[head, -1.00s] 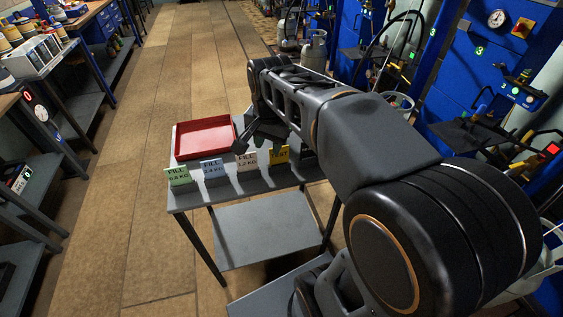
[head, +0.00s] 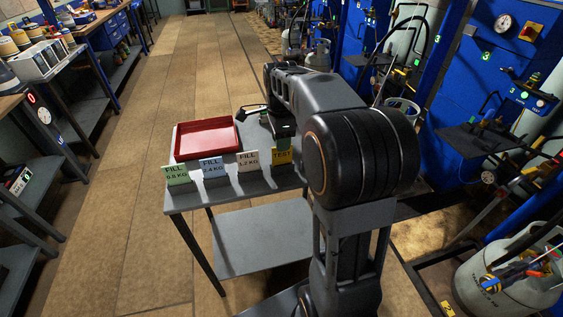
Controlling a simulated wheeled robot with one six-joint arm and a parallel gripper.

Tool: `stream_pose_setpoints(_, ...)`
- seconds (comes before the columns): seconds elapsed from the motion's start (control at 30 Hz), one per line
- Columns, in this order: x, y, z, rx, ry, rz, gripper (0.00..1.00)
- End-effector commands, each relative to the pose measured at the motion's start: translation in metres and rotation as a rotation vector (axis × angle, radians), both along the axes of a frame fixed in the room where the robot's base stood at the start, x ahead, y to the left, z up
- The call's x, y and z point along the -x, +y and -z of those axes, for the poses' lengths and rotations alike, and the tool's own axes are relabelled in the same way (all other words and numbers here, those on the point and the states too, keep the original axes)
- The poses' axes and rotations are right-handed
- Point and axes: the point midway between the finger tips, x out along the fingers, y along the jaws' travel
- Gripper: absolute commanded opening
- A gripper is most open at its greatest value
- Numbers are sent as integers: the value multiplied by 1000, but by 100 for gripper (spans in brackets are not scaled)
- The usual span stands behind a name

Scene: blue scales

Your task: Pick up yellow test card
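The yellow test card (head: 282,156) stands upright at the right end of a row of cards on the grey table, its lettering facing the camera. My gripper (head: 266,122) is just behind and above the card in the picture, with its fingers spread and nothing seen between them. One finger points left toward the red tray, and the other reaches down close behind the card's top edge. I cannot tell whether it touches the card. My arm hides the table area right of the card.
White (head: 247,161), blue (head: 212,167) and green (head: 177,175) FILL cards stand in line left of the yellow card. An empty red tray (head: 207,151) lies behind them. A gas cylinder (head: 513,277) stands at right. Open floor lies left of the table.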

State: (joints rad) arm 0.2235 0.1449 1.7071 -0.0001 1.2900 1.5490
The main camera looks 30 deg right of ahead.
Motion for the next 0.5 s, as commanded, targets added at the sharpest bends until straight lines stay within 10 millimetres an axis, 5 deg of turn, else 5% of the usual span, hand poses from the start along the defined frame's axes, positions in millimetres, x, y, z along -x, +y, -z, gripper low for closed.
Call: stream_pose_setpoints(0.5, 1, -3, 51, 0, 2, -2, 36)
